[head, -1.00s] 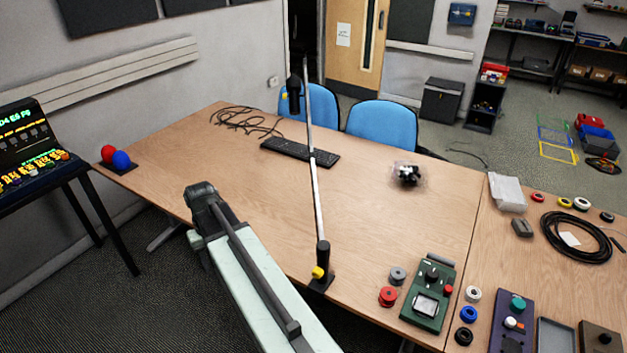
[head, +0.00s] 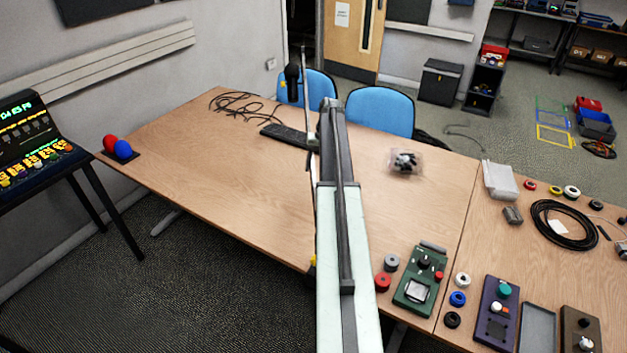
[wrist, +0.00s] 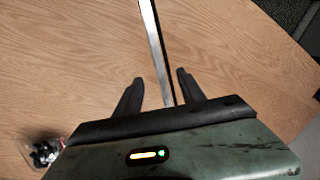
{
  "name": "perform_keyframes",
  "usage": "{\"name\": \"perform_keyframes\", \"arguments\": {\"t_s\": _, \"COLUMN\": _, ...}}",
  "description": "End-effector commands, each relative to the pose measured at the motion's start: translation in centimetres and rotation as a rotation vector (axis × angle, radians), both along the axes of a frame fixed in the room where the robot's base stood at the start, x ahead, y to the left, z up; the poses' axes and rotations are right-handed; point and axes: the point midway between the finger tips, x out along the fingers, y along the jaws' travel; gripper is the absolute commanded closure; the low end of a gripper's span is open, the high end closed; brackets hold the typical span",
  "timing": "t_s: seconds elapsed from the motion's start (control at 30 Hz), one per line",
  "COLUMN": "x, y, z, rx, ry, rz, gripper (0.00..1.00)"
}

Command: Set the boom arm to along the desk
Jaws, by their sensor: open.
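The boom arm (head: 307,110) is a thin silver bar running from the desk's front edge up toward the far side, with a black head (head: 292,82) hanging near its far end. My arm hides much of its lower part and its base. In the wrist view the bar (wrist: 156,45) runs between the two dark fingers of my gripper (wrist: 160,75), with a gap on each side. The gripper is open. In the head view my gripper (head: 332,103) appears beside the bar; its fingers cannot be made out. The desk (head: 220,170) lies below.
A keyboard (head: 284,134) and a tangled cable (head: 240,103) lie on the desk's far side. A clear box with dark contents (head: 404,162) sits to the right. A green control box (head: 420,280) and coloured rolls are at front right. The desk's left part is largely clear.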

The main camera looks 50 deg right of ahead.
Motion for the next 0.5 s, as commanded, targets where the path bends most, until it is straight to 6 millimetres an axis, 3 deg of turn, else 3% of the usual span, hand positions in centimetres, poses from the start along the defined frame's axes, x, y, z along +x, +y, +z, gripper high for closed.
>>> {"name": "perform_keyframes", "arguments": {"t_s": 0.03, "x": 0.1, "y": 0.2, "z": -1.9, "rx": 0.000, "ry": 0.000, "rz": 0.001, "gripper": 0.53}}
{"name": "perform_keyframes", "arguments": {"t_s": 0.2, "x": 0.5, "y": 0.6, "z": -4.5, "rx": 0.000, "ry": 0.000, "rz": 0.000, "gripper": 0.53}}
{"name": "perform_keyframes", "arguments": {"t_s": 0.5, "x": 0.7, "y": 0.8, "z": -4.6, "rx": 0.000, "ry": 0.000, "rz": 0.000, "gripper": 0.53}}
